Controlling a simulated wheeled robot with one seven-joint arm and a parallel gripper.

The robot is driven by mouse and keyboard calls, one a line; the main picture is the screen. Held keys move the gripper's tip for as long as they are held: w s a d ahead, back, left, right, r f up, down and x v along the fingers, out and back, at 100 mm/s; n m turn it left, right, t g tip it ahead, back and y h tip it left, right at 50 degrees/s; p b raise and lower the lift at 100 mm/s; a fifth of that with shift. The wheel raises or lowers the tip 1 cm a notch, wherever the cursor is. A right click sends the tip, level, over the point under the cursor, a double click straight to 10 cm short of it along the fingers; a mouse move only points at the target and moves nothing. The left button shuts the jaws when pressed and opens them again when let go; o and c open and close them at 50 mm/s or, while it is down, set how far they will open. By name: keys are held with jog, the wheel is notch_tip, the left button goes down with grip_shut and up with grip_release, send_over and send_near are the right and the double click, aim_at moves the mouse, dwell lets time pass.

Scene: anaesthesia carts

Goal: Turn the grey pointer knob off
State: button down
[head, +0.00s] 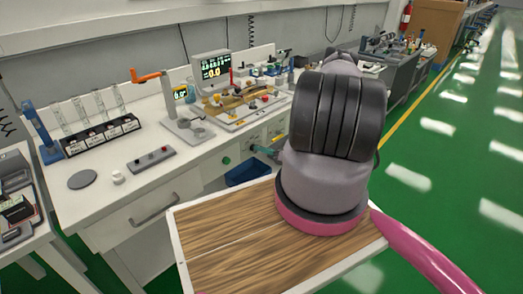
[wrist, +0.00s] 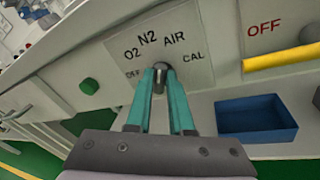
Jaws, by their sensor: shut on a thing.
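The grey pointer knob (wrist: 160,80) sits on a pale dial plate (wrist: 190,62) on the bench front in the wrist view. The plate is marked OFF, O2, N2, AIR and CAL in an arc, with OFF at its left end. My gripper (wrist: 161,72) has teal fingers, one on each side of the knob, and is shut on it. The knob's top points up in the picture, roughly toward N2 and AIR; the exact mark is hard to tell. In the head view my gripper (head: 266,151) reaches the bench front, and the knob is hidden there.
A green button (wrist: 89,86) is left of the plate. A yellow bar (wrist: 285,60) under another OFF label is to the right. A blue bin (wrist: 256,117) sits below right. Instruments and a display (head: 213,68) stand on the bench top. Green floor is open at right.

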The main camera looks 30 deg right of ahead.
jog(key=n+h, duration=0.2)
jog(key=n, duration=0.4)
jog(key=a+n+h, duration=0.1)
jog(key=n+h, duration=0.1)
jog(key=n, duration=0.3)
jog(key=s+a+n+h, duration=0.1)
jog(key=n+h, duration=0.1)
jog(key=n, duration=0.4)
jog(key=shift+f+n+t, duration=0.15)
jog(key=shift+n+t, duration=0.15)
jog(key=shift+h, duration=0.3)
dwell(0.5)
jog(key=c, duration=0.8)
grip_release()
